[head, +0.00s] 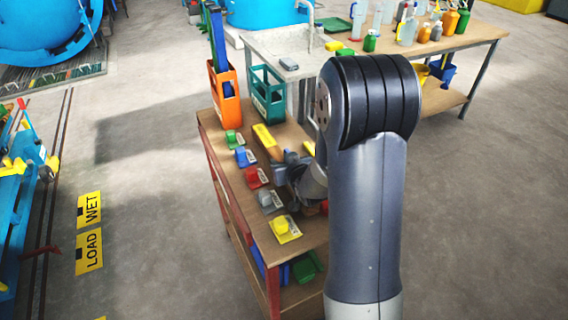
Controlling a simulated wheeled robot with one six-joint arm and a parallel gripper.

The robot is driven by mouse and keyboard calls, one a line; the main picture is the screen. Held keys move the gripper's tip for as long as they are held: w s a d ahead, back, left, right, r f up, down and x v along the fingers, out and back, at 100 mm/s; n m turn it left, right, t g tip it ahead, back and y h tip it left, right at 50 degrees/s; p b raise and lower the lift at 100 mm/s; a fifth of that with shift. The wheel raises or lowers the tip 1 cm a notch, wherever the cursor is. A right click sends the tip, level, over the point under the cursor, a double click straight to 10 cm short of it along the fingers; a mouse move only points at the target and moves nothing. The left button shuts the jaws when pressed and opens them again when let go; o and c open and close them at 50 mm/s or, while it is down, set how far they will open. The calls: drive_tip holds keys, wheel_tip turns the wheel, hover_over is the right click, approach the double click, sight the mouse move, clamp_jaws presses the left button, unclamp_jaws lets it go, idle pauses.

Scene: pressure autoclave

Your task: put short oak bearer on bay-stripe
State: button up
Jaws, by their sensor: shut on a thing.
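A yellow-tan bar (268,141), which looks like the short oak bearer, is over the far part of the wooden bench. My gripper (287,160) is at the bar's near end and appears shut on it; the fingertips are small and partly hidden by my arm. I cannot tell whether the bar touches the bench top.
The bench (262,221) carries a row of small coloured blocks on cards, an orange holder (224,93) and a green holder (267,94). A blue rack (14,200) stands at the left edge. A bottle-laden table (465,50) is behind.

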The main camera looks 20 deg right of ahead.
drive_tip(key=shift+f, duration=0.3)
drive_tip(key=shift+f, duration=0.2)
drive_tip(key=o, duration=1.3)
drive_tip(key=shift+r, duration=0.2)
